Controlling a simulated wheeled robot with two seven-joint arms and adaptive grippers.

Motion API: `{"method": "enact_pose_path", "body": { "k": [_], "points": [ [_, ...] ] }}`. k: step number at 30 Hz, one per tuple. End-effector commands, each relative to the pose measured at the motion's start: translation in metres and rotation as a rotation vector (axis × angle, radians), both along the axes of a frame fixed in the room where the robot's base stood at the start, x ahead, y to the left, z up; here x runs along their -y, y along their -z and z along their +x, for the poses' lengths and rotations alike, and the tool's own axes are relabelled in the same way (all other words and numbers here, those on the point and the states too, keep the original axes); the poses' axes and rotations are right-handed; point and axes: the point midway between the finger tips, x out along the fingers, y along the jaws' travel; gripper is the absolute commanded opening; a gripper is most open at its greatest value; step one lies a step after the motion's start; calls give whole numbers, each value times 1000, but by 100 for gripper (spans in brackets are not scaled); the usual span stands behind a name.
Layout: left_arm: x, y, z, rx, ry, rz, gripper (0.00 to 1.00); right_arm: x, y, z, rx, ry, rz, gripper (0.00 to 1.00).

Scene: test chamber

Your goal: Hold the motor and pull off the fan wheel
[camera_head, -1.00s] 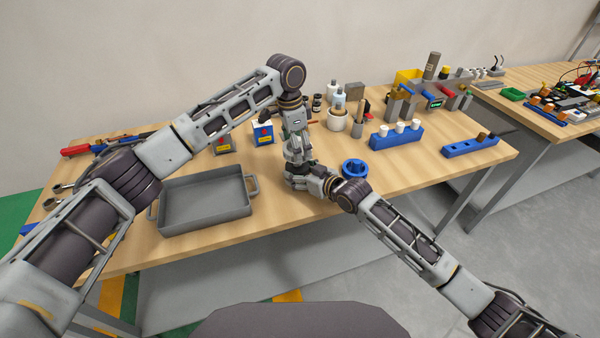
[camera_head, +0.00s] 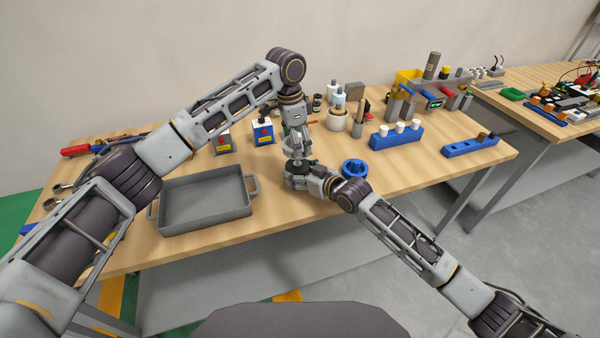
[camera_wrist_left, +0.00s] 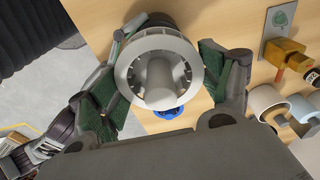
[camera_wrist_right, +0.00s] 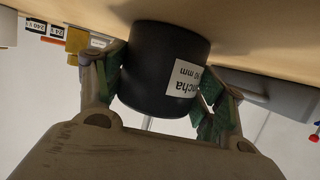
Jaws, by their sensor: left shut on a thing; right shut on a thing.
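The motor is a black cylinder with a white label. In the right wrist view the motor (camera_wrist_right: 160,65) sits between the finger pads of my right gripper (camera_wrist_right: 155,85), which is shut on it. The motor's dark end (camera_head: 301,167) shows in the head view. The fan wheel (camera_wrist_left: 158,72) is a pale grey ringed disc with a hub. In the left wrist view it sits between the green pads of my left gripper (camera_wrist_left: 160,82), which is shut on it. In the head view my left gripper (camera_head: 297,155) is just above my right gripper (camera_head: 304,178). I cannot tell whether wheel and motor touch.
A grey tray (camera_head: 250,188) stands left of the grippers. A blue round part (camera_head: 354,168) lies close on the right. Two small boxes, pots and a blue rack (camera_head: 396,138) stand behind and to the right. The table's front edge is close below.

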Motion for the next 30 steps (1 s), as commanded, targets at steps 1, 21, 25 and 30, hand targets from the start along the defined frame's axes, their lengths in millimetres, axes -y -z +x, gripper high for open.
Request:
{"method": "enact_pose_path", "body": {
  "k": [1, 21, 25, 30],
  "points": [
    [0, -3, 0, 1, 0, -1, 54, 0, 1, -1, -3, 0, -1, 17],
    [0, -25, 0, 1, 0, -1, 54, 0, 2, -1, -3, -1, -1, 17],
    [0, -25, 0, 1, 0, -1, 54, 0, 2, -1, -3, -1, -1, 72],
    [0, -25, 0, 1, 0, -1, 54, 0, 1, 0, -2, 0, -1, 94]
  ]
}}
